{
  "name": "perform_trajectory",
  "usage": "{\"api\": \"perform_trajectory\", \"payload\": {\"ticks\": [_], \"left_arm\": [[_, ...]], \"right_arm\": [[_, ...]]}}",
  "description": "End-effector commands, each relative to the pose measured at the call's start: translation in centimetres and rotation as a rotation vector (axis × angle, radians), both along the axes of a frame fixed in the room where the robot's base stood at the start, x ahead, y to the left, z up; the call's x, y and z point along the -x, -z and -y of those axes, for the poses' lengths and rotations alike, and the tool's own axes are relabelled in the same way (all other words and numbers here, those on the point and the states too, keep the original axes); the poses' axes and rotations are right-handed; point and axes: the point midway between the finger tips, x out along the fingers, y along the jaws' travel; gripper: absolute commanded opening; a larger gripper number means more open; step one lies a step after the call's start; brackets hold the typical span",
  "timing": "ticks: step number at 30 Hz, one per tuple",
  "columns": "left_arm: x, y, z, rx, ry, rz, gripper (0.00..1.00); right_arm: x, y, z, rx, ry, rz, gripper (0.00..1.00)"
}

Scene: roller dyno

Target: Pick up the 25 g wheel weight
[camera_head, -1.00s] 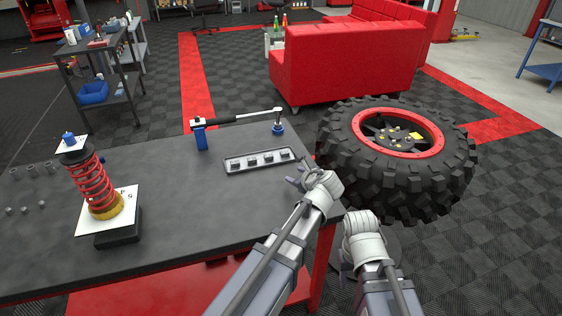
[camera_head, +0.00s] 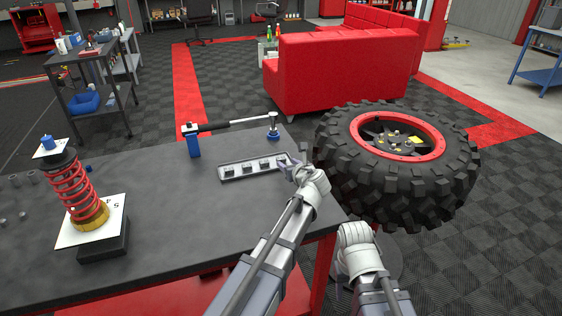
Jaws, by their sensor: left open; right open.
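Several small grey weights sit in a row in a shallow tray (camera_head: 222,173) on the dark workbench. I cannot read any marking, so I cannot tell which is the 25 g wheel weight. The rightmost weight (camera_head: 281,161) is closest to my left gripper (camera_head: 289,165). That gripper is open, at the tray's right end; whether it touches the tray or weight I cannot tell. My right gripper (camera_head: 347,232) is off the bench's right edge in front of the tire, its fingers mostly hidden behind its own wrist.
A torque wrench (camera_head: 235,124) rests on blue stands behind the tray. A red coil spring unit (camera_head: 75,190) stands at the bench's left, near several small sockets (camera_head: 15,182). A large tire (camera_head: 445,185) is right of the bench. The bench middle (camera_head: 180,225) is clear.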

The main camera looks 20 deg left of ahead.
Motion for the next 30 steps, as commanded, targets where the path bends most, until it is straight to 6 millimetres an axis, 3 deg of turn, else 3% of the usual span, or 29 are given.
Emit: {"api": "perform_trajectory", "payload": {"ticks": [9,17,30], "left_arm": [[-3.5,1.6,-2.3,0.002,-0.004,-0.001,0.5],[-3.6,1.5,-2.6,0.001,-0.002,-0.002,0.5],[-3.6,1.5,-2.6,0.002,-0.003,-0.001,0.01]], "right_arm": [[0.0,1.6,0.0,0.0,0.0,0.0,0.5],[0.0,1.5,0.0,0.0,0.0,0.0,0.5],[0.0,1.5,0.0,0.0,0.0,0.0,0.5]]}}
